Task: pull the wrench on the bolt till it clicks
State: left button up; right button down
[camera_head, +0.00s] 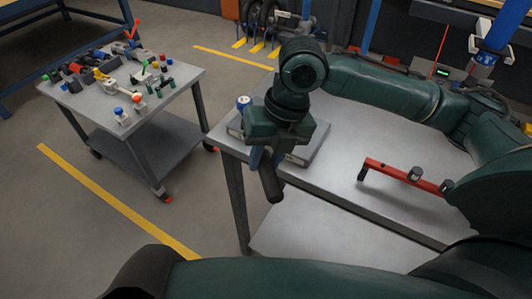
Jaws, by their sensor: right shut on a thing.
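My right gripper (262,158) reaches in from the right and points down over the near left corner of the workbench (345,150). It is shut on the wrench (272,185), of which only a dark handle end shows, sticking out below the gripper over the bench edge. The wrench head and the bolt are hidden behind my gripper and wrist. A flat grey plate (308,152) lies on the bench under the gripper. My left gripper is out of view.
A red bar (400,175) with dark fittings stands on the bench to the right. A white item with a blue top (243,102) is close behind the gripper. A grey cart (178,93) with several small parts stands left, with clear floor between.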

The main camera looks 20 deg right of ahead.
jog(key=shift+f, duration=0.15)
dwell(0.7)
jog(key=shift+f, duration=0.4)
jog(key=shift+a+r, duration=0.15)
jog(key=shift+a, duration=0.1)
jog(key=shift+d+p, duration=0.1)
jog(key=shift+p, duration=0.5)
dwell(0.4)
